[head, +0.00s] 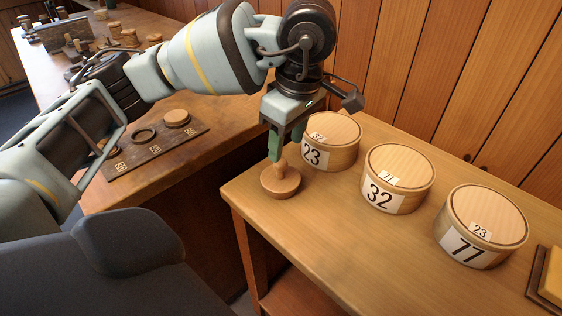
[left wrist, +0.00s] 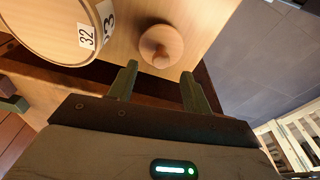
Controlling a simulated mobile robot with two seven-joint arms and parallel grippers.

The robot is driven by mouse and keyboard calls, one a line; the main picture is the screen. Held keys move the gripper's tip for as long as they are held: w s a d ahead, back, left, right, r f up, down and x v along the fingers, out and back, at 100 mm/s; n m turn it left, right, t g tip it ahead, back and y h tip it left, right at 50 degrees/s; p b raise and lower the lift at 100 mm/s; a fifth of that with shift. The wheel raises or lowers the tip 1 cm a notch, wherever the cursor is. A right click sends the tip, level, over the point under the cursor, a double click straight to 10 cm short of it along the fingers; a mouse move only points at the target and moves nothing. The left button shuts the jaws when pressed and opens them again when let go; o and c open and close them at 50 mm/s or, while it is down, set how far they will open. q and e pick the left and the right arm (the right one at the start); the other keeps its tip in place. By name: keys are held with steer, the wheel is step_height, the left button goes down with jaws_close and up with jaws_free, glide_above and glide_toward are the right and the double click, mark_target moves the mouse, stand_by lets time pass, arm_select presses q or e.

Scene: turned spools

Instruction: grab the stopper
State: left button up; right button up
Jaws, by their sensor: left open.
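The stopper (head: 280,181) is a round, light wooden disc with a knob on top, standing upright on the near left part of the light wooden table. My left gripper (head: 287,143) is open and points down just above and behind the knob. In the left wrist view, the stopper (left wrist: 161,46) lies just beyond the tips of the open fingers (left wrist: 159,75), in line with the gap between them. Nothing is held in the jaws. My right gripper is not in view.
Round lidded boxes numbered 23 (head: 336,157), 32 (head: 399,165) and 77 (head: 485,215) stand in a row right of the stopper; box 23 is close to my gripper. A darker bench (head: 200,150) holds a board (head: 150,150). A plank wall is behind.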

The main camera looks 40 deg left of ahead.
mark_target(280, 163)
arm_select(q)
steer(key=shift+s+a+f+b, duration=0.1)
steer(key=shift+a+f, duration=0.15)
steer(key=shift+f, duration=0.85)
steer(key=shift+a+f+b, duration=0.1)
steer(key=shift+a+f, duration=0.15)
steer(key=shift+f, duration=0.8)
steer(key=shift+s+a+f+b, duration=0.1)
steer(key=shift+a+f, duration=0.15)
steer(key=shift+f, duration=0.85)
jaws_close()
